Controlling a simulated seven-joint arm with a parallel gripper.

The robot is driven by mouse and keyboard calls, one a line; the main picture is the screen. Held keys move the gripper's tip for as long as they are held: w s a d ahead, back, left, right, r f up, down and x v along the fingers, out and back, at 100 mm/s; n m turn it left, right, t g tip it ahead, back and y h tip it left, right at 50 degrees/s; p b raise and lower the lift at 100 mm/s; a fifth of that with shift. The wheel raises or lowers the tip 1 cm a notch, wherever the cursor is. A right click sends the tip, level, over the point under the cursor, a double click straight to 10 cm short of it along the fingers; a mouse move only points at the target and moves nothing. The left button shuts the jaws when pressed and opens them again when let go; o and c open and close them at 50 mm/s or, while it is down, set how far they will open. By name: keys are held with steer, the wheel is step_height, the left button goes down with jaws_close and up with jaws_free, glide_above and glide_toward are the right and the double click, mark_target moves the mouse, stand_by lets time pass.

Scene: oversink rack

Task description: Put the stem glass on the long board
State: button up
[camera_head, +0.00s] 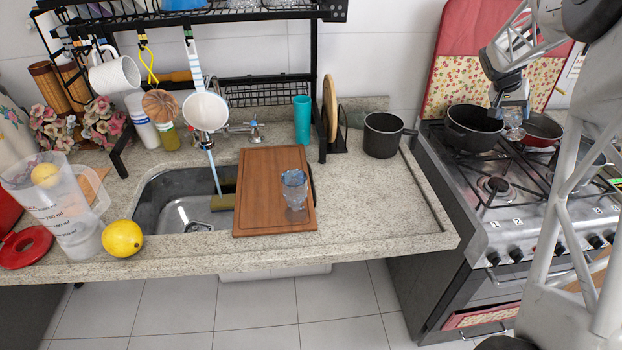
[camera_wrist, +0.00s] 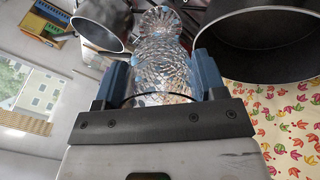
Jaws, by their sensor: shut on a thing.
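My gripper (camera_head: 513,108) is over the stove at the right and is shut on a clear stem glass (camera_head: 515,122). In the wrist view, my gripper (camera_wrist: 160,78) has its two blue fingers on either side of the faceted stem glass (camera_wrist: 165,50). The glass's far end is only partly clear. The long board (camera_head: 262,215) is a brown wooden board lying across the sink, far to the left of my gripper. A bluish tumbler (camera_head: 294,190) stands upright on its right side.
A black pot (camera_head: 473,130) and a red pan (camera_head: 541,128) sit on the stove close to the held glass. A dark saucepan (camera_head: 382,136) stands on the counter. A teal cup (camera_head: 302,118) and black rack (camera_head: 318,60) stand behind the board.

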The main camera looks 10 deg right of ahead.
steer(key=w+a+y, duration=0.1)
steer(key=w+a, duration=0.2)
steer(key=a, duration=1.2)
steer(key=s+a+n+y, duration=0.2)
steer(key=s+a, duration=0.2)
steer(key=a, duration=2)
steer(key=s+a+r+n+y, duration=0.1)
steer(key=s+a+n+y, duration=0.1)
steer(key=a, duration=2.2)
steer(key=shift+s+a+t+y, duration=0.3)
steer(key=shift+s+y, duration=0.3)
steer(key=shift+s, duration=0.45)
step_height(320, 180, down, 6)
steer(key=shift+f, duration=0.2)
steer(key=shift+f, duration=1.8)
steer(key=shift+f, duration=0.1)
